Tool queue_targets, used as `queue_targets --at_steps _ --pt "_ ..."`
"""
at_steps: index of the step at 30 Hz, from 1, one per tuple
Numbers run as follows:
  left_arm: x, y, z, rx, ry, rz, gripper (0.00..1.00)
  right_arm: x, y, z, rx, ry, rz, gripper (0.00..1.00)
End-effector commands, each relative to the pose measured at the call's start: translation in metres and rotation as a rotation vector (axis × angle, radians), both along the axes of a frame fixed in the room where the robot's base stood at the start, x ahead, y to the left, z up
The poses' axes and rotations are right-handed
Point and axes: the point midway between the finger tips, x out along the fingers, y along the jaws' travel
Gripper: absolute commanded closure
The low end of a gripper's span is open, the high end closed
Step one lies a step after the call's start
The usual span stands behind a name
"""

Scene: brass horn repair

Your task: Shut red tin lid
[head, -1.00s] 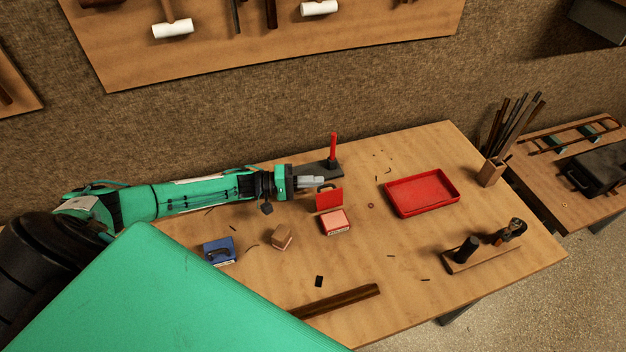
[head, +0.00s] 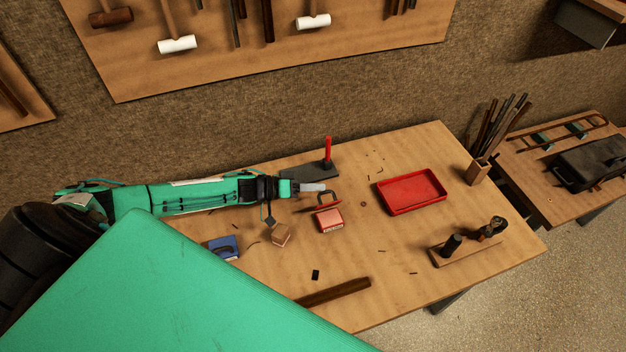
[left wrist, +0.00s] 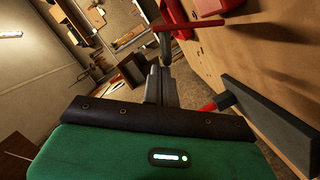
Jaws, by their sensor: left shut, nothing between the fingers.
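The red tin (head: 331,222) stands on the wooden bench, with a pale pinkish inside or top and a label on its front. Its red lid (head: 326,208) is hinged at the back and leans partway over, looking narrow from above. A dark loop handle (head: 329,195) shows behind the lid. My left gripper (head: 318,187) is shut and empty, just behind the lid; whether it touches cannot be told. In the left wrist view the shut fingers (left wrist: 163,72) point toward red parts at the top, which I cannot clearly separate. My right gripper is not in view.
A red post (head: 328,150) on a dark base stands behind the gripper. A red tray (head: 411,192) lies to the right. A wooden block (head: 281,235) and a blue tin (head: 224,247) sit left of the red tin. The bench between tin and tray is mostly clear.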

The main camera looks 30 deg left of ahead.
Motion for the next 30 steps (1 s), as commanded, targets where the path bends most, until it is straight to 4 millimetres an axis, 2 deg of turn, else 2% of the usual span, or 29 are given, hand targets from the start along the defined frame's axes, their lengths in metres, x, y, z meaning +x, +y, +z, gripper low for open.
queue_targets --at_steps 1,5,12,26,30 --pt "-0.003 -0.003 0.005 0.032 -0.028 -0.001 1.00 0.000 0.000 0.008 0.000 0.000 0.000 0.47" --pt "-0.009 -0.010 0.006 0.123 -0.109 -0.001 1.00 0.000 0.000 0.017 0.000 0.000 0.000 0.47" --pt "-0.021 -0.023 0.005 0.128 -0.113 0.000 1.00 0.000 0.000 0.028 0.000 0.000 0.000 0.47" --pt "-0.043 -0.049 -0.007 0.126 -0.113 0.000 1.00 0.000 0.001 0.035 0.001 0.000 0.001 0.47" --pt "-0.049 -0.055 -0.013 0.190 -0.169 0.000 1.00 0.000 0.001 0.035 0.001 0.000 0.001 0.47"
